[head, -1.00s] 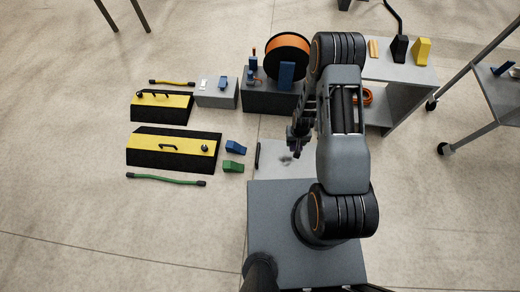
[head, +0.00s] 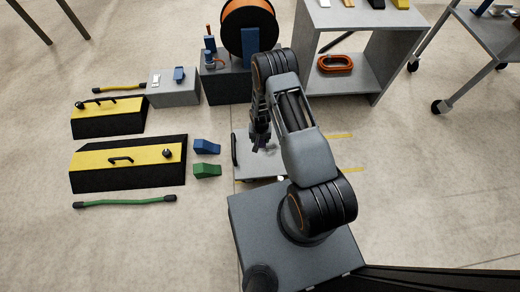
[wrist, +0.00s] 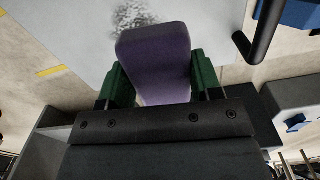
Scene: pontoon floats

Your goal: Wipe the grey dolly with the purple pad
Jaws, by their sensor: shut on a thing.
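The grey dolly (head: 252,172) is a low, light grey platform on the floor in front of my base, with a black handle (head: 235,150) along its left edge. Its pale top also fills the upper part of the wrist view (wrist: 75,30), with a dark, speckled smudge (wrist: 135,14) on it. My gripper (wrist: 155,78), with green fingers, is shut on the purple pad (wrist: 155,55). In the head view my gripper (head: 260,143) is over the dolly. I cannot tell whether the pad touches the top. The pad covers part of the smudge's surroundings.
Blue (head: 206,147) and green (head: 207,170) wedges lie left of the dolly. Yellow-and-black floats (head: 128,163) lie farther left, with a green hose (head: 125,202). Grey boxes and an orange reel (head: 249,28) stand behind; a grey shelf (head: 375,55) stands back right.

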